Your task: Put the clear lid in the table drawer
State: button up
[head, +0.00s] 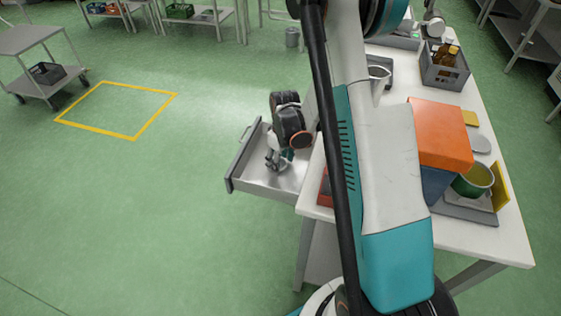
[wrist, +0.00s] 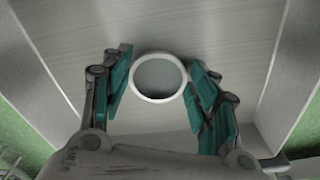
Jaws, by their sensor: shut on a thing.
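The table drawer (head: 258,187) is pulled out from the left side of the white table. My gripper (head: 279,161) points down into the open drawer. In the wrist view the clear lid (wrist: 159,98) shows as a round white rim with a grey see-through middle. It lies between the teal finger pads of my gripper (wrist: 160,85), which is shut on it. The drawer's pale floor (wrist: 150,35) and side walls surround it in that view. I cannot tell whether the lid touches the drawer floor. The lid is hard to make out in the head view.
The table top (head: 487,232) holds an orange box (head: 440,133), a green pot (head: 474,181) and a grey crate with bottles (head: 444,68). A trolley (head: 30,45) stands at the far left. The green floor left of the drawer is clear.

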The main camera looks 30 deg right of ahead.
aim_at(282, 165)
jog(key=shift+f, duration=0.15)
jog(key=o, duration=1)
jog(key=shift+c, duration=0.2)
notch_tip(282, 165, up, 12)
jog(key=p, duration=0.4)
jog(key=shift+s+r, duration=0.25)
jog(key=shift+s, duration=0.1)
jog(key=shift+d, duration=0.1)
